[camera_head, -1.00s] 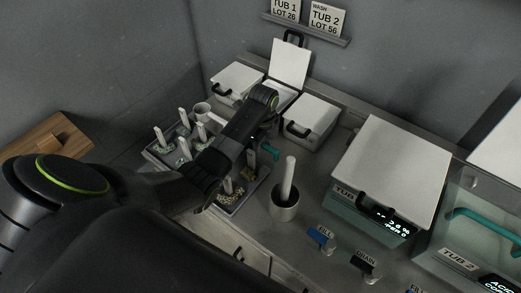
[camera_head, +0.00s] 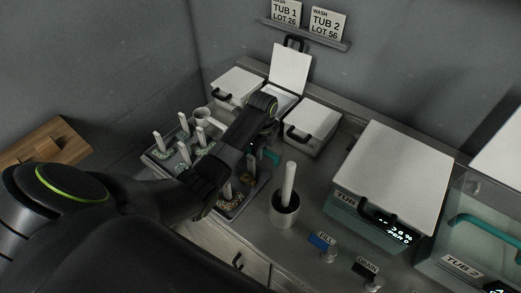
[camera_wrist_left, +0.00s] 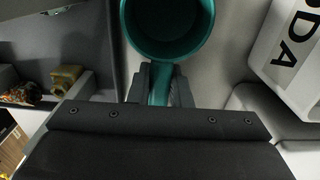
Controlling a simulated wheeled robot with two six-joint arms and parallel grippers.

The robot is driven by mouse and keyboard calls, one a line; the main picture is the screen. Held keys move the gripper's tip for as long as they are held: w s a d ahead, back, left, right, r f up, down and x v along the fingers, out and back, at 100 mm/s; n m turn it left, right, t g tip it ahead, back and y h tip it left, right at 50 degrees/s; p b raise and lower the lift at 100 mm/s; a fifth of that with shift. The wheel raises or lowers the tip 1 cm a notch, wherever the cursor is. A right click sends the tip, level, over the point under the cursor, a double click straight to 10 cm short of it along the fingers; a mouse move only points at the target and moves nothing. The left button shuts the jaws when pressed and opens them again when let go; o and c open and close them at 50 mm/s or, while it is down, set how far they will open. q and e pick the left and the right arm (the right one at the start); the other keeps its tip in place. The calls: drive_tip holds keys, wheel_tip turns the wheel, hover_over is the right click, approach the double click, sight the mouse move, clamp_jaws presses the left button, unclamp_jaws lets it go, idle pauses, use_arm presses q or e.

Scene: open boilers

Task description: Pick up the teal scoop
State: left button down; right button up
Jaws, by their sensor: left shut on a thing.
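The teal scoop (camera_wrist_left: 168,49) fills the top middle of the left wrist view, its round cup open toward the camera. Its handle (camera_wrist_left: 160,86) runs down between the two dark fingers of my left gripper (camera_wrist_left: 161,84), which is shut on it. In the head view a small teal part of the scoop (camera_head: 271,156) shows just right of my left wrist, above the counter area beside the tray; the rest is hidden by my arm. I cannot tell whether the scoop touches the surface. My right gripper is not in view.
A tray (camera_head: 152,157) with several white-handled items lies left of and beneath my arm. A mortar (camera_head: 285,214) with a white pestle stands close to the right. Lidded white boxes (camera_head: 312,125) are behind; one (camera_head: 290,68) has its lid up. A teal tub (camera_head: 370,222) is at right.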

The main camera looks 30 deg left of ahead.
use_arm(q)
wheel_tip(320, 180, up, 8)
drive_tip(key=shift+w+f+b, duration=0.1)
drive_tip(key=shift+b, duration=0.55)
drive_tip(key=shift+r+p, duration=0.65)
drive_tip(key=shift+p, duration=0.2)
drive_tip(key=shift+r+p, duration=0.45)
drive_tip(key=shift+p, duration=0.05)
drive_tip(key=shift+f, duration=0.1)
